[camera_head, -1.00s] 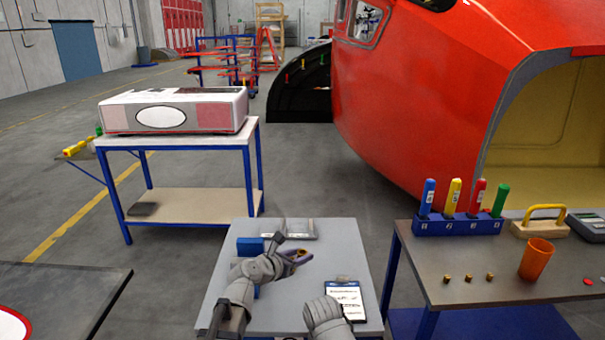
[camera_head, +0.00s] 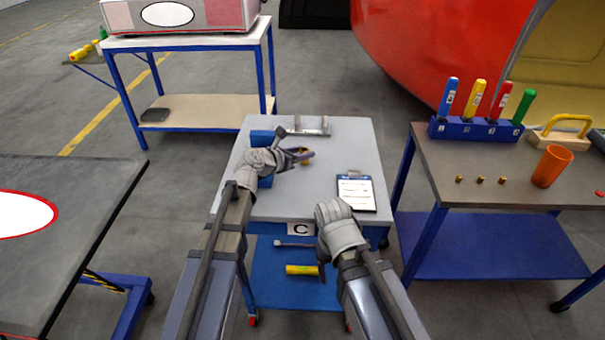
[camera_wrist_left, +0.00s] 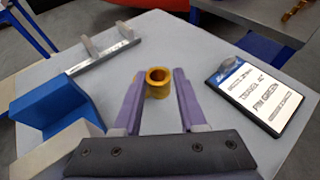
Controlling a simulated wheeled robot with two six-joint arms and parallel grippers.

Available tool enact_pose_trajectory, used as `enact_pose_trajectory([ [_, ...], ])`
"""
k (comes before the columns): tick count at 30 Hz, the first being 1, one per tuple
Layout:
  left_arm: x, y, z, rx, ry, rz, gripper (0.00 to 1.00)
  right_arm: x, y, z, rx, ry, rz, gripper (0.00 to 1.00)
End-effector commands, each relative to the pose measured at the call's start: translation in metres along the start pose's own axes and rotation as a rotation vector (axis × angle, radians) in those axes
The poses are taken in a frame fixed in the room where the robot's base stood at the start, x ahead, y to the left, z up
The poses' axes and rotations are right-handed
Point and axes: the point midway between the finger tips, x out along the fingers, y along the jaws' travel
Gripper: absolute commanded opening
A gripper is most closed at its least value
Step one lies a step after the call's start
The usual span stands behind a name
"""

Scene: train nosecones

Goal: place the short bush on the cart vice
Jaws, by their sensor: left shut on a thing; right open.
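A short gold bush (camera_wrist_left: 158,83) sits between the purple fingertips of my left gripper (camera_wrist_left: 157,95), which is shut on it. In the head view my left gripper (camera_head: 303,154) holds the bush (camera_head: 305,162) over the middle of the grey cart top (camera_head: 312,195). A blue block beside a pale bar, apparently the vice (camera_wrist_left: 60,105), is at the left of the cart top; the gripper and hand partly hide it in the head view. My right gripper (camera_head: 323,272) hangs by the cart's front edge, its fingers mostly hidden by the hand.
A metal bracket with two uprights (camera_wrist_left: 85,60) lies at the cart's back. A clipboard (camera_head: 356,193) lies at its right.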

Motion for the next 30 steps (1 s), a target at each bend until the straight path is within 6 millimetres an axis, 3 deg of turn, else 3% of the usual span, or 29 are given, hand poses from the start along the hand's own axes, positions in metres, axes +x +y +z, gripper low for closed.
enact_pose_trajectory([
  [1,0.007,0.000,-0.016,0.000,0.000,0.000,0.00,0.017,-0.002,-0.001,0.000,0.000,0.000,0.73],
  [4,0.011,0.000,-0.027,0.000,0.000,0.000,0.00,0.029,-0.003,-0.002,0.000,0.000,0.000,0.73],
  [13,0.013,0.000,-0.032,0.000,0.000,0.000,0.00,0.034,-0.003,-0.002,-0.001,0.000,0.000,0.73],
  [23,0.027,0.000,-0.065,0.000,0.000,0.000,0.00,0.070,-0.007,-0.004,-0.001,0.000,0.000,0.73],
  [30,0.026,0.000,-0.063,0.000,0.000,0.000,0.00,0.068,-0.006,-0.004,-0.001,0.000,0.000,0.73],
])
